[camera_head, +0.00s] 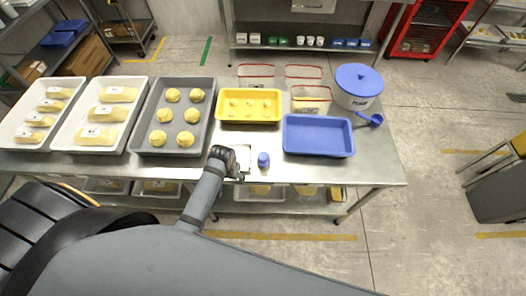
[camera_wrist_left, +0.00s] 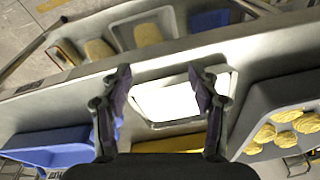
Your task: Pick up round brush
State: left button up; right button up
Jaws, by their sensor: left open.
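In the left wrist view the left gripper (camera_wrist_left: 160,92) is open, with nothing held. A white shallow dish (camera_wrist_left: 165,100) shows beyond and between its fingers. My right gripper is not in view.
A blue tray (camera_head: 318,153) lies to the right, a yellow tray (camera_head: 248,121) behind, and a grey tray of buns (camera_head: 145,143) to the left. A flour bucket (camera_head: 358,103) and blue scoop (camera_head: 376,119) are at back right.

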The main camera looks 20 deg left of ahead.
pick_arm(q)
notch_tip(320, 180, up, 6)
jog(key=w+d+p, duration=0.1)
jog(key=w, duration=0.2)
jog(key=r+g, duration=0.1)
jog(key=g, duration=0.1)
send_over(263, 156)
jog(key=shift+s+a+r+n+h, duration=0.15)
jog(key=shift+a+n+h, duration=0.15)
jog(key=shift+h, duration=0.1)
jog(key=shift+d, duration=0.25)
notch_tip(263, 156, down, 5)
jog(key=shift+f, duration=0.45)
jog(key=f+b, duration=0.4)
jog(key=b, duration=0.1)
jog(key=shift+w+d+f, duration=0.1)
jog(key=shift+w+f, duration=0.2)
jog(key=shift+f, duration=0.05)
jog(key=shift+w, duration=0.1)
jog(key=shift+r, duration=0.15)
jog(key=c, duration=0.9)
jog(key=shift+c, duration=0.2)
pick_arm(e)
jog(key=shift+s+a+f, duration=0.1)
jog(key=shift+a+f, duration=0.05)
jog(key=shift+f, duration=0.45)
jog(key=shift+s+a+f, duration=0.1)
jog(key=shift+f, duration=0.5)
